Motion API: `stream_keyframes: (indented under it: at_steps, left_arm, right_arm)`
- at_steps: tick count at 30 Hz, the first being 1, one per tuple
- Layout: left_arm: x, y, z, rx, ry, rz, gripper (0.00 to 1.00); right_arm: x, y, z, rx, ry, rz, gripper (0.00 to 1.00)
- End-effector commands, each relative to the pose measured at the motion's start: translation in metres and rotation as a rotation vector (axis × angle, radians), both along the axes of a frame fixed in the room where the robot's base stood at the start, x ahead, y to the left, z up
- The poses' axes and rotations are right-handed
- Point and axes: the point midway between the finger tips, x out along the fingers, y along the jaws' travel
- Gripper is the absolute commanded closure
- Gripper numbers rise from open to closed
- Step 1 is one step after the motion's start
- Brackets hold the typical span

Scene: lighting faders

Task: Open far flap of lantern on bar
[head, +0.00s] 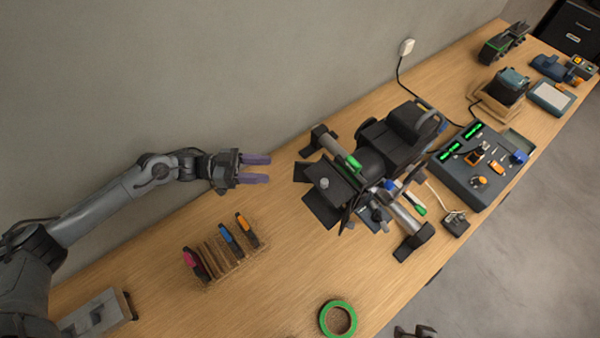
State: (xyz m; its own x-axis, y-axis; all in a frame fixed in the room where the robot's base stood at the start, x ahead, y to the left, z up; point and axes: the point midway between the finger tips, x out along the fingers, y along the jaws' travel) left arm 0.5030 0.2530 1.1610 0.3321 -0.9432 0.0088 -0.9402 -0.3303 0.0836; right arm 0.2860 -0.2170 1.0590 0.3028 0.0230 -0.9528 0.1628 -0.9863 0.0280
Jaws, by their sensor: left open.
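The lantern (385,144) is black and lies across a grey bar (404,215) on the bench. Its front, with several dark flaps, points to the lower left. A dark flap (302,172) sticks out on the side towards the wall and my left gripper; how far it stands open is hard to tell. A green piece (354,162) shows by the upper flaps. My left gripper (268,169) is open and empty, with purple fingers pointing right at the lantern, short of the flaps and apart from them. A dark part at the bottom edge seems to be my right gripper (415,331), mostly cut off.
A rack (225,255) with coloured tools and a green tape roll (338,318) lie on the bench (285,265). A fader console (480,168) stands right of the lantern, with a cardboard box (495,105) beyond. A cable runs to the wall socket (407,47). Bare bench lies below my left gripper.

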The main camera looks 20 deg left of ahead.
Motion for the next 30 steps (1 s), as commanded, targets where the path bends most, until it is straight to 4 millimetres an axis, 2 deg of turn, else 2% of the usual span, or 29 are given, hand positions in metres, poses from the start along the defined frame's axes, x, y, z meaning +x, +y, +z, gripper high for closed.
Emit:
stream_keyframes:
  at_steps: [5,21,30]
  left_arm:
    - [0.010,-0.001,0.006,0.016,-0.021,0.004,0.52]
    - [0.036,-0.077,0.008,0.016,-0.022,0.004,0.52]
    - [0.043,-0.094,0.006,0.017,-0.022,0.006,0.52]
  right_arm:
    - [0.000,-0.001,-0.001,-0.005,-0.002,0.004,0.57]
    - [0.001,-0.002,0.018,-0.008,-0.004,0.005,0.57]
    - [0.001,-0.001,0.022,-0.003,-0.004,0.001,0.57]
